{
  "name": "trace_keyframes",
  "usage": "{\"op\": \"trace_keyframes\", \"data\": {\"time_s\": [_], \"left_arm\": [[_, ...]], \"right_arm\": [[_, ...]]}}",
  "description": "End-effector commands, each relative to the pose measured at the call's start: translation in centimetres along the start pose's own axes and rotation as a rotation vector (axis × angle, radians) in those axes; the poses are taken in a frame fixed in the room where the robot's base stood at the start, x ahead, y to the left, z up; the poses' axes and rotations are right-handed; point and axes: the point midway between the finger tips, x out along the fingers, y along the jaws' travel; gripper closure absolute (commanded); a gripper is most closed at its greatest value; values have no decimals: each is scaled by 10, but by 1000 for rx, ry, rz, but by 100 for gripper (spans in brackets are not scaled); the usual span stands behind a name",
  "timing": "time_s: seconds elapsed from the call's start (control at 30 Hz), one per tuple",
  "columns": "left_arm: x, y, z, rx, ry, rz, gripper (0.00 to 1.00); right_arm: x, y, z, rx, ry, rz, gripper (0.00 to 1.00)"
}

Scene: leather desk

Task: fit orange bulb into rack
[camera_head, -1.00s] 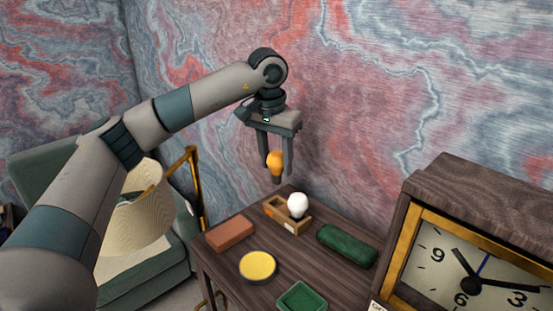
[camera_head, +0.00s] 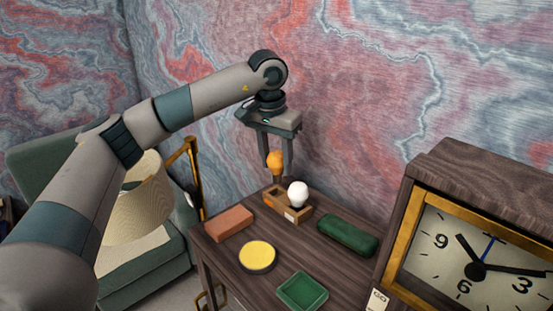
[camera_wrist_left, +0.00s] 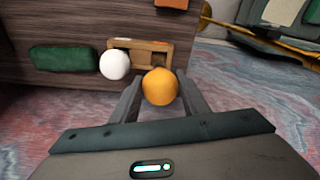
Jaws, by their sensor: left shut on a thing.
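The orange bulb (camera_head: 275,160) is held upright between the fingers of my left gripper (camera_head: 276,174), its base pointing down. The wooden rack (camera_head: 272,202) stands on the desk below it, with a white bulb (camera_head: 298,193) in its right part. In the head view the orange bulb's lower end is close to the rack's left part; I cannot tell whether it is inside a hole. In the left wrist view the orange bulb (camera_wrist_left: 160,87) shows between the fingers, in front of the rack (camera_wrist_left: 142,46), with the white bulb (camera_wrist_left: 115,65) to its left. My right gripper is not in view.
On the dark wooden desk (camera_head: 232,262) are a brown block (camera_head: 229,223), a yellow round dish (camera_head: 257,255), a green tray (camera_head: 302,291) and a dark green case (camera_head: 347,235). A large clock (camera_head: 470,245) stands at the right. A lamp (camera_head: 142,205) is left of the desk.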

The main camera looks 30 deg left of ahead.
Motion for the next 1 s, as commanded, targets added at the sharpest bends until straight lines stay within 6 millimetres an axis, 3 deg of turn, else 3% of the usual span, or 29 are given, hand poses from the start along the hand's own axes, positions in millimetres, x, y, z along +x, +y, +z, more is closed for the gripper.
{"op": "trace_keyframes", "data": {"time_s": [1.0], "left_arm": [[35, 0, 5, 0, 0, 0, 80]], "right_arm": [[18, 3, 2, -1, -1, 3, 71]]}}
